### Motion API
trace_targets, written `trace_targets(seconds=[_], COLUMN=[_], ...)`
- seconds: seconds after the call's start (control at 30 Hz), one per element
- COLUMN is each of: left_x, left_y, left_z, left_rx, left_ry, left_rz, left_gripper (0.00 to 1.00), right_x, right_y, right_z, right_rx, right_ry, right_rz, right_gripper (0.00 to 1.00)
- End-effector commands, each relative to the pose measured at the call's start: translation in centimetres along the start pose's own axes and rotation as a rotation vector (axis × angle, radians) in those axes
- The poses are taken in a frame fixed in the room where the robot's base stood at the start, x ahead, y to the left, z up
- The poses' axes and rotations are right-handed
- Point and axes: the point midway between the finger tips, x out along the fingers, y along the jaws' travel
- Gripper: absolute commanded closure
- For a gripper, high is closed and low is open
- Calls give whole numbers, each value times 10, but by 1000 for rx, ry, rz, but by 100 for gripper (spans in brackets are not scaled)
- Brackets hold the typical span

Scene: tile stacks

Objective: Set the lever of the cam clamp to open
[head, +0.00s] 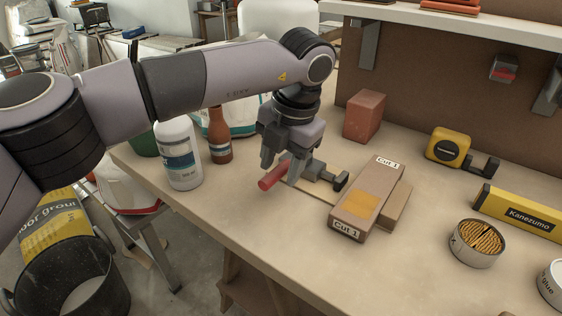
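The cam clamp (318,171) lies on the workbench, a dark metal body with a black pad at its right end. Its lever has a red handle (272,178) pointing to the lower left. My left gripper (283,166) points down right over the lever. Its two fingers stand apart, with the inner end of the red handle between or just below them; I cannot tell if they touch it. The fingers hide part of the lever's joint. My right gripper is not in view.
A brown block labelled "Cut 1" (366,199) lies right of the clamp. A reddish block (364,116) stands behind. A white bottle (178,155) and a brown bottle (219,136) stand left. A tape measure (448,147) and a tin (475,243) are further right. The front middle of the bench (290,225) is clear.

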Motion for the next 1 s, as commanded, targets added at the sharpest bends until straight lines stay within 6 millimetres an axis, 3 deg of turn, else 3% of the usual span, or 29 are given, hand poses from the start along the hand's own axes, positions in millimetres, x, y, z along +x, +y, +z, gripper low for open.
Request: trace_targets(seconds=[0.17, 0.6, 1.0], left_x=[-4, -66, -72], left_y=[1, 0, 0], left_z=[0, 0, 0], left_rx=[1, 1, 1], left_ry=[-1, -1, 0], left_rz=[2, 0, 0], left_gripper=[52, 52, 52], right_x=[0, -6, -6], right_y=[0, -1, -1], right_z=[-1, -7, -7], right_rx=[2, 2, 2], right_ry=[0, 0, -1], right_rz=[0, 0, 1], right_gripper=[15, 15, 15])
